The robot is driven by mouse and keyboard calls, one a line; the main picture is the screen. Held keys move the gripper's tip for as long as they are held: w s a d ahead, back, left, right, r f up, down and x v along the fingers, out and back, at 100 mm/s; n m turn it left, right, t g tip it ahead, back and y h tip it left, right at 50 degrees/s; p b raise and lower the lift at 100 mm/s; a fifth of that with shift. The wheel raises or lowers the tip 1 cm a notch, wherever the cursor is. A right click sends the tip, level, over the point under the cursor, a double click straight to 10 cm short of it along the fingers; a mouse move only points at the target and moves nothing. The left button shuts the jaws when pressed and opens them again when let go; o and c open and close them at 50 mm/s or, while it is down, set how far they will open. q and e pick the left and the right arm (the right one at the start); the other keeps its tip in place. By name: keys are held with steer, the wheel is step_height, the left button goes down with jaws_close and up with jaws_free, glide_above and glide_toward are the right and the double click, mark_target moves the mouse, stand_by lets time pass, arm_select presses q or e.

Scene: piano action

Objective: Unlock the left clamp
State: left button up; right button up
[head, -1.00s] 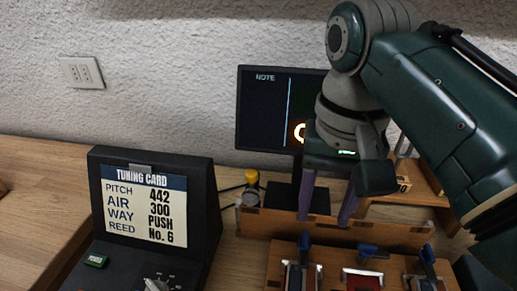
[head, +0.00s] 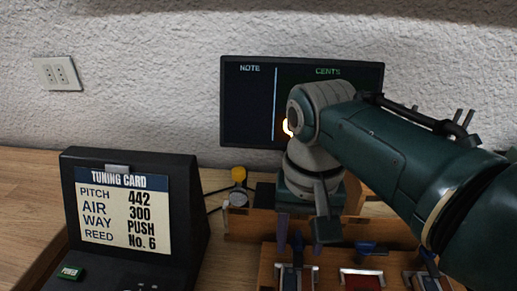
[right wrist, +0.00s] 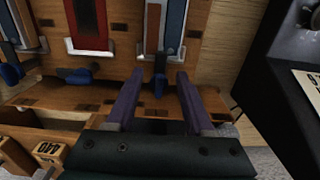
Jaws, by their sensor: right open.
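The left clamp (head: 297,243) has a blue handle and sits at the left end of a row of clamps on a wooden board. My right gripper (head: 300,246) is open, its purple fingers pointing down around the left clamp's handle. In the right wrist view, the left clamp's blue handle (right wrist: 160,86) shows between the two open fingers (right wrist: 158,74), with a gap on each side. I cannot tell whether either finger touches it. The gripper body partly hides the area behind the clamp. My left gripper is not in view.
The middle clamp (head: 367,248) has its blue handle lying sideways; the right clamp (head: 428,258) has a tilted handle. A monitor (head: 245,105) stands behind, a black tuning card console (head: 185,190) at left. A wooden tray (head: 240,223) lies behind the board.

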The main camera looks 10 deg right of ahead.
jaws_close()
stand_by(0.3)
